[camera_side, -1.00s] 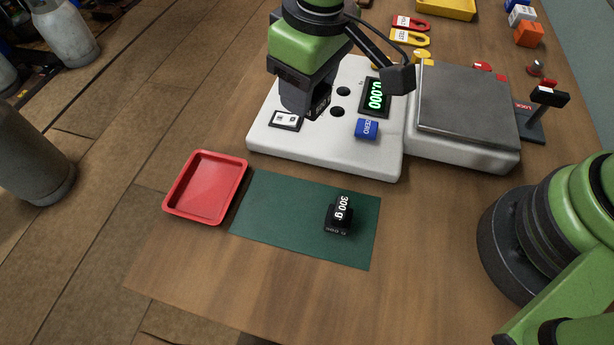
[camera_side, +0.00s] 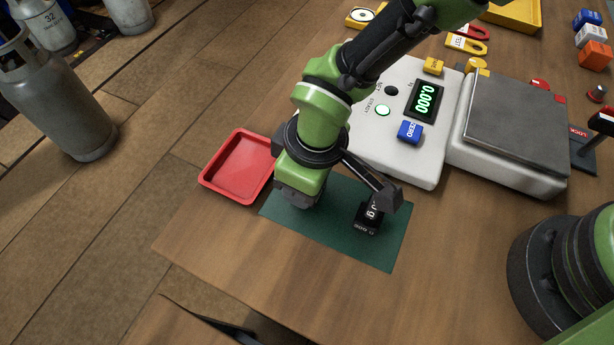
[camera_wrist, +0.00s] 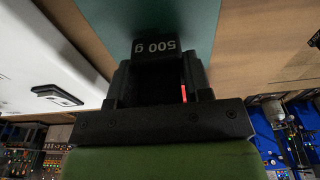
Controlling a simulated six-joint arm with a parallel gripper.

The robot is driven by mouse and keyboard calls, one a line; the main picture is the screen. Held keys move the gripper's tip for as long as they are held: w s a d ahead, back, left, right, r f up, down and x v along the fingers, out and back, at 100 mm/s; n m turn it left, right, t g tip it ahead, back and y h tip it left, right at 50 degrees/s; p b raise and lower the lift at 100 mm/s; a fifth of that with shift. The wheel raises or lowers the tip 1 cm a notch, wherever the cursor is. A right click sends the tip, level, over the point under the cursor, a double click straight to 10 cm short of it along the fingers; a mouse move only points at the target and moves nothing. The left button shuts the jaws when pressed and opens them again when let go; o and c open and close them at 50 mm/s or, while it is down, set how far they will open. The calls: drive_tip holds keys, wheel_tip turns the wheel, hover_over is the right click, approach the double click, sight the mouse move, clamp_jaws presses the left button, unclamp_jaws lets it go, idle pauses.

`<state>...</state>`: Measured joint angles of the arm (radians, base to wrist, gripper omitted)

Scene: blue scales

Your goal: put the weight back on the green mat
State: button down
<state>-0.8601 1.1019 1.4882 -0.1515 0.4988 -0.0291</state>
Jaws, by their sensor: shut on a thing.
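My gripper (camera_side: 298,192) is over the left part of the green mat (camera_side: 335,238). In the wrist view it (camera_wrist: 157,78) is shut on a black weight (camera_wrist: 157,47) marked 500 g, held at the fingertips. The mat also shows behind the weight in the wrist view (camera_wrist: 205,18). In the side view the arm hides the held weight, and I cannot tell whether it touches the mat. A second black weight (camera_side: 368,220) stands on the right part of the mat; my wrist bracket partly covers its label.
A red tray (camera_side: 238,165) is just left of the mat. The white scale (camera_side: 385,150) stands behind it; its display (camera_side: 425,100) reads 0.000 and its plate (camera_side: 515,115) is empty. Bare wood is in front of the mat.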

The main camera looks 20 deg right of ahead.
drive_tip(key=shift+f, duration=0.35)
drive_tip(key=shift+f, duration=0.1)
drive_tip(key=c, duration=0.5)
unclamp_jaws()
drive_tip(key=shift+c, duration=0.2)
wheel_tip(320, 180, up, 12)
drive_tip(key=s+d, duration=0.1)
